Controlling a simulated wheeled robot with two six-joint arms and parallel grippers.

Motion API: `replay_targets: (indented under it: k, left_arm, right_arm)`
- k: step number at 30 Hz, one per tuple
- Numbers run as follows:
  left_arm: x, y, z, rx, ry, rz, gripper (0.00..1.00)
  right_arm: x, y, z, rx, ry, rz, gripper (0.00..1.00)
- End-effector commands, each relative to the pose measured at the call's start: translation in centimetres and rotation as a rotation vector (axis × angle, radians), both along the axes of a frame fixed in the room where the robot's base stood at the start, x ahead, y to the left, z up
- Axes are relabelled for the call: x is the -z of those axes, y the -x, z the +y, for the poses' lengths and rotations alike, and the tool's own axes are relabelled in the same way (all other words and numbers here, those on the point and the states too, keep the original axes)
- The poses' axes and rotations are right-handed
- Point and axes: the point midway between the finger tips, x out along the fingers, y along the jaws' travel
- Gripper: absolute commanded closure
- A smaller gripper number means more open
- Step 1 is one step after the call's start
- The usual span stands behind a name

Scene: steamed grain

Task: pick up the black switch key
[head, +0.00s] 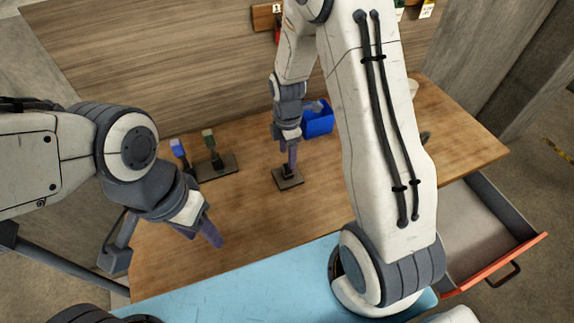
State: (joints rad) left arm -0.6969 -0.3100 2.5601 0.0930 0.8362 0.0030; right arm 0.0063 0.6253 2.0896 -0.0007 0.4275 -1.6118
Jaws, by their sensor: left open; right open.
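A small dark square base (289,184) stands on the wooden table, with a short black piece (287,172) upright on it. This piece appears to be the black switch key; its upper part is hidden by my gripper. My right gripper (292,157) points down directly over it, its purple fingers at or just above its top. The fingers are open, and I cannot tell whether they touch or straddle the key. My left gripper (210,234) is open and empty over the left front of the table, well away from the key.
A blue-topped piece (178,148) and a green-topped piece (208,139) stand by a dark base (218,168) at left. A blue bin (318,120) is behind the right gripper. An open drawer (490,225) with a red front is at right. The table's middle is clear.

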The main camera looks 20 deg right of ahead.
Motion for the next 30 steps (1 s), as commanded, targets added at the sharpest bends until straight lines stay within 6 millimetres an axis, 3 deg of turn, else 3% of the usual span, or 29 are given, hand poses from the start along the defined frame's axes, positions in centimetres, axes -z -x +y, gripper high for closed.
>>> replay_targets:
  k: [8,18,27,30]
  left_arm:
    - [-1.0,0.0,0.0,0.001,0.0,0.0,0.5]
    - [-2.7,0.0,0.0,0.004,0.0,0.0,0.5]
    - [-2.7,0.0,0.0,0.004,0.0,0.0,0.5]
    - [-2.7,0.0,0.0,0.004,0.0,0.0,0.5]
  right_arm:
    - [2.0,0.0,0.0,0.0,0.0,0.003,0.35]
    - [6.0,-0.2,-0.1,0.001,0.0,0.001,0.35]
    - [6.4,-0.3,-0.2,0.001,0.0,-0.001,0.35]
    - [6.4,-0.3,-0.2,0.001,0.0,-0.001,0.73]
